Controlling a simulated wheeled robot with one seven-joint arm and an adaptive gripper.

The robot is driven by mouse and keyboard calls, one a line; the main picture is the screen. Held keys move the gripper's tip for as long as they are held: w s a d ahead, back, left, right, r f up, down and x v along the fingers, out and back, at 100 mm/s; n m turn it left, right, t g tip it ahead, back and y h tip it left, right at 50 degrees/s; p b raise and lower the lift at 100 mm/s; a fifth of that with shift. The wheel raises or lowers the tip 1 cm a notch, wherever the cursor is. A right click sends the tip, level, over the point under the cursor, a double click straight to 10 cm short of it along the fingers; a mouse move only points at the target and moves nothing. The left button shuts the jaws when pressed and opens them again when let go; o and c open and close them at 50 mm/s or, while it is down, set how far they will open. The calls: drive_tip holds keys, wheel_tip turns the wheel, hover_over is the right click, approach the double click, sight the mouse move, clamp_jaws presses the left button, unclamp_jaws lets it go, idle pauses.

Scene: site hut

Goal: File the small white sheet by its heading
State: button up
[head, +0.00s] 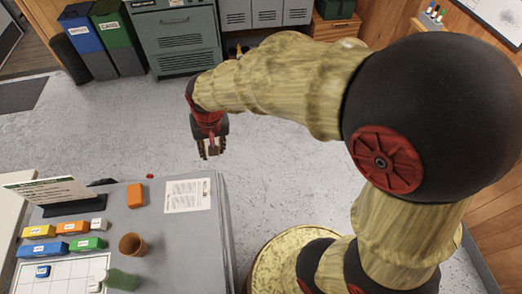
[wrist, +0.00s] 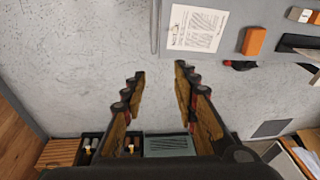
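The small white sheet (head: 188,195) lies flat on the grey table top, near its far right corner. It carries printed lines and a dark mark near one corner; its heading is too small to read. It also shows at the top of the wrist view (wrist: 197,28). My gripper (head: 210,150) hangs over the open floor, beyond the table's far edge and apart from the sheet. In the wrist view my gripper (wrist: 160,80) has its fingers spread wide with only floor between them.
An orange block (head: 135,195) sits left of the sheet. Several coloured labelled blocks (head: 72,227), a brown cup (head: 132,245), a green cup (head: 122,280) and a sign in a dark stand (head: 68,208) share the table. Blue (head: 88,40) and green (head: 118,35) bins stand behind.

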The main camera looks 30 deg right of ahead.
drive_tip(key=s+d+r+n+t, duration=0.1)
drive_tip(key=s+d+r, duration=0.2)
drive_tip(key=s+r, duration=0.4)
drive_tip(key=s+d+r+n+t, duration=0.2)
drive_tip(key=s+d+r, duration=0.2)
drive_tip(key=s+r, duration=0.3)
drive_tip(key=s, duration=0.3)
drive_tip(key=shift+d+r, duration=0.2)
drive_tip(key=shift+r, duration=0.05)
drive_tip(key=shift+o, duration=0.6)
